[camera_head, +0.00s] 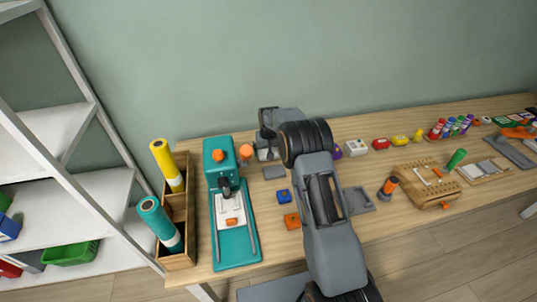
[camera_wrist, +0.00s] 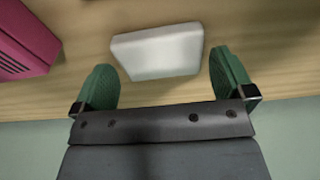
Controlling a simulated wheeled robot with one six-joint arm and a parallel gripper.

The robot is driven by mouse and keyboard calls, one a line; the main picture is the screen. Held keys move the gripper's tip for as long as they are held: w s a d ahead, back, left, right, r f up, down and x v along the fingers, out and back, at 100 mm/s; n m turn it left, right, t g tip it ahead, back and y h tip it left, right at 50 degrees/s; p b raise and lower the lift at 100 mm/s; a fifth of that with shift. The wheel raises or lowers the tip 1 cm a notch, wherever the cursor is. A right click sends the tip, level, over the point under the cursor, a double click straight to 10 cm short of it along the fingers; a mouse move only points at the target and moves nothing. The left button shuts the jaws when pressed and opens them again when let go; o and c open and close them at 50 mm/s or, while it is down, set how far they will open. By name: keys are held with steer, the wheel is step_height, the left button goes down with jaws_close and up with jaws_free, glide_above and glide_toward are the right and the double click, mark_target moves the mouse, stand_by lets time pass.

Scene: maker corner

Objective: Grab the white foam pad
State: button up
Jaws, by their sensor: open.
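The white foam pad (camera_wrist: 157,50) is a pale, flat block with rounded edges lying on the wooden table in the wrist view. My gripper (camera_wrist: 161,66) is open, with one green finger on each side of the pad's near part. The left finger shows a small gap to the pad, and so does the right. Most of the pad extends beyond the fingertips in the picture. In the head view my arm covers the area around my gripper near the wall, and I cannot clearly make out the pad there.
A magenta block (camera_wrist: 24,42) lies left of the pad in the wrist view. In the head view a teal press (camera_head: 225,205) and a wooden box (camera_head: 178,262) with rolls stand at left. A blue block (camera_head: 284,196) and an orange block (camera_head: 292,221) lie near my arm.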

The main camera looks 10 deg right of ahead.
steer(key=shift+w+f, duration=0.1)
steer(key=shift+f, duration=0.65)
steer(key=c, duration=0.6)
steer(key=shift+c, duration=0.2)
